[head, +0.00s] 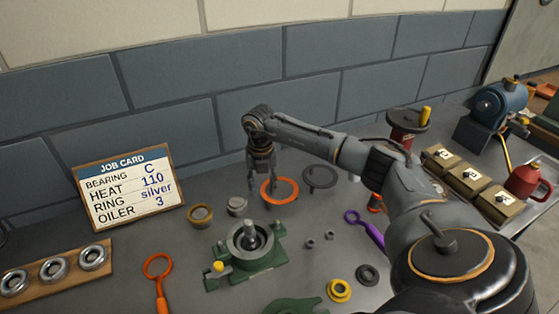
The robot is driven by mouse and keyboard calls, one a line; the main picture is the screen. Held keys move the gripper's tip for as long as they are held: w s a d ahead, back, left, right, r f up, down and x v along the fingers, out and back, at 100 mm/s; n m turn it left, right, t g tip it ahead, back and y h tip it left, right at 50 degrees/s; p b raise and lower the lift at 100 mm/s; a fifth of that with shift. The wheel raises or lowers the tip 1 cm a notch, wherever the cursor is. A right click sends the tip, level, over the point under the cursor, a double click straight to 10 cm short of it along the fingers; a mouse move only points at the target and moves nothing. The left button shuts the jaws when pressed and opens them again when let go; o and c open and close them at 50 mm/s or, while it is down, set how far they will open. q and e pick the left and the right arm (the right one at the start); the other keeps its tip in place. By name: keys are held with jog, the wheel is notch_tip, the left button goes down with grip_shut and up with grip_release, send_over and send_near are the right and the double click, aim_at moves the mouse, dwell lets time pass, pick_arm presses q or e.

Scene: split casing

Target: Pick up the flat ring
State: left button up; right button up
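An orange flat ring (267,199) lies at the back middle of the grey bench in the head view. A dark grey ring (320,187) of similar size lies just to its right. My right gripper (262,182) points down over the left back part of the orange ring. Its fingers are spread apart, one to the left of the ring and one over it. Whether they touch the ring I cannot tell. My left gripper is out of view.
A green casing (273,256) with a central shaft stands in front of the ring. A brass cup (200,217) and a grey cup (237,206) stand to its left. A job card (128,190) leans at the back. Purple (376,235) and orange (157,265) ring-ended tools lie nearby.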

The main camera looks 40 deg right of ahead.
grip_shut()
jog(key=shift+r, duration=0.15)
